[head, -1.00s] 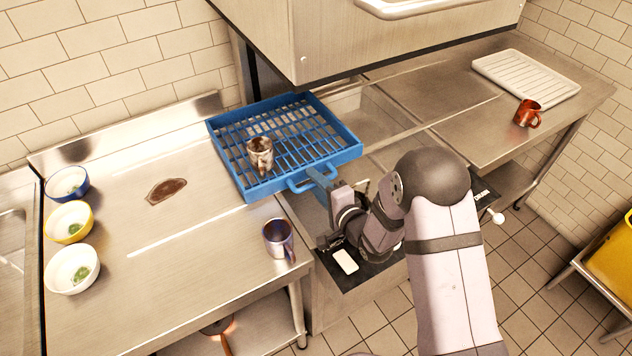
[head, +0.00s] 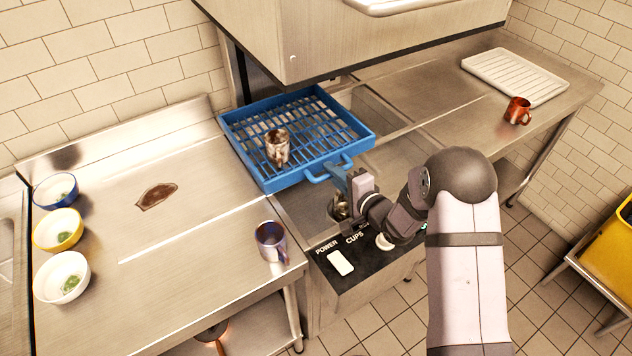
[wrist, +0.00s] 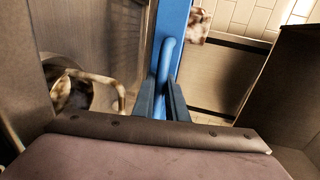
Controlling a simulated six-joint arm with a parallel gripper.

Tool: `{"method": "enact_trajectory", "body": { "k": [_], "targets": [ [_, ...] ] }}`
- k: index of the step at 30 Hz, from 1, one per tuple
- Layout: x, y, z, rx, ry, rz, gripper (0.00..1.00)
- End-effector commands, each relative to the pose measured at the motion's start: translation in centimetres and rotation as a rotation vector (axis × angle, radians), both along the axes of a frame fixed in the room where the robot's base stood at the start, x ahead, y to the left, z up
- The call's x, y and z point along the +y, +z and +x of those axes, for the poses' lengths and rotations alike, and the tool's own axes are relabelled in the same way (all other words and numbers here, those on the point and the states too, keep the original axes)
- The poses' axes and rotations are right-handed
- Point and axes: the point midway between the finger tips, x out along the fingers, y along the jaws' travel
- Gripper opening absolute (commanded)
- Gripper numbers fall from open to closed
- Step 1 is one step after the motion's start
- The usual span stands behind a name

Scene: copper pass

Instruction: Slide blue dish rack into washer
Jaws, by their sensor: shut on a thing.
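The blue dish rack (head: 262,171) lies mostly over the washer opening in the head view, under the raised hood; its left edge is near the left counter. A brown-and-white mug (head: 277,150) stands in it. My gripper (head: 340,178) is shut on the rack's front handle (head: 318,179). In the wrist view my gripper (wrist: 163,100) has its fingers on either side of the blue handle (wrist: 166,62). The washer (head: 385,130) has its hood (head: 345,45) up above the rack. Its basin is partly hidden by the rack and my arm.
A dark blue mug (head: 270,241) stands at the left counter's front edge. The right counter holds a red mug (head: 517,110) and a white tray (head: 515,76). A control panel (head: 350,250) fronts the washer.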

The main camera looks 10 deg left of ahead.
Motion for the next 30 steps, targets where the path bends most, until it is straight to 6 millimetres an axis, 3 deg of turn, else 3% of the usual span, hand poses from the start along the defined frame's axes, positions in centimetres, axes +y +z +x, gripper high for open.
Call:
{"method": "enact_trajectory", "body": {
  "k": [3, 12, 18, 30],
  "targets": [
    [-2.4, 0.0, 2.4, -0.004, -0.011, 0.001, 0.0],
    [-6.3, 0.0, 6.2, -0.001, -0.009, 0.0, 0.0],
    [-7.4, 0.0, 7.3, 0.0, -0.005, 0.001, 0.0],
    [-7.5, 0.0, 7.5, 0.001, -0.002, 0.001, 0.0]
  ]
}}
